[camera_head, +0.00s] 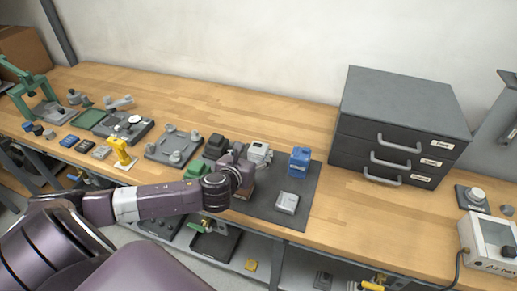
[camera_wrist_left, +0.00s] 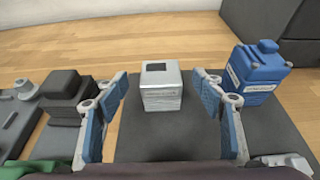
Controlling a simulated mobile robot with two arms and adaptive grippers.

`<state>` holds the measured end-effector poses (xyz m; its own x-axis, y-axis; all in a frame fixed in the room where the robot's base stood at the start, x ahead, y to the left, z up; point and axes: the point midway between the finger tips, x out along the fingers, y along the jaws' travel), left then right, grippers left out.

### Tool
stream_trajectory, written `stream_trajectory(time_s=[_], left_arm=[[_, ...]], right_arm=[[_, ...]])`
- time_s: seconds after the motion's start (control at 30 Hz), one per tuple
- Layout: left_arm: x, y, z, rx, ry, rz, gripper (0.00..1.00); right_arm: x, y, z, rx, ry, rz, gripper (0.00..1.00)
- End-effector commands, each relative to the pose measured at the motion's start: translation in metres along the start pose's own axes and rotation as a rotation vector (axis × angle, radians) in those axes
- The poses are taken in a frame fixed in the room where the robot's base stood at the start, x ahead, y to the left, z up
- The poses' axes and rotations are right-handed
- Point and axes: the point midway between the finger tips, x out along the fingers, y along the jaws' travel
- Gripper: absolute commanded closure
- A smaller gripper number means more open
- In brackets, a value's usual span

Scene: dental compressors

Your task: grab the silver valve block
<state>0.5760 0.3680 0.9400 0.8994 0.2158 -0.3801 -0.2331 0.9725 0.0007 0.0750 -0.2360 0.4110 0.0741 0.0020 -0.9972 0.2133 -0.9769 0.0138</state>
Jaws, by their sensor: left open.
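The silver valve block (camera_wrist_left: 162,86) is a boxy light-metal piece with a dark square on top. It stands on a dark mat (camera_wrist_left: 178,140), between and just ahead of my left gripper's fingertips in the left wrist view. In the head view the block (camera_head: 259,152) shows just beyond my left gripper (camera_head: 246,170), which partly covers the mat. The left gripper is open with its blue-padded fingers spread, and nothing is held. Whether the fingers reach around the block's sides is hard to tell. My right gripper is not in view.
A blue container (camera_wrist_left: 257,72) stands right of the block, a black one (camera_wrist_left: 66,97) left. A grey block (camera_head: 287,202) lies on the mat's near side, a green piece (camera_head: 195,170) at left. A dark drawer cabinet (camera_head: 398,125) stands right. Wood behind the mat is clear.

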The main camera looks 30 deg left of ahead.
Motion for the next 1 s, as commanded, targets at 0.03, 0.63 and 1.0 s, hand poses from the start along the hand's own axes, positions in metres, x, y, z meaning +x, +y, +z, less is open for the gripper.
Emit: stream_trajectory(time_s=[0.03,0.63,1.0], left_arm=[[0.007,0.000,0.002,-0.003,0.000,0.001,0.38],[0.040,-0.001,0.000,0.000,0.000,0.000,0.42],[0.040,-0.001,0.000,0.000,0.001,0.000,0.83]], right_arm=[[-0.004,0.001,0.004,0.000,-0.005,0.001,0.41],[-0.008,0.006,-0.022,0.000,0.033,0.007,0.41],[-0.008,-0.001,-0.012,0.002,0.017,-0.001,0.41]])
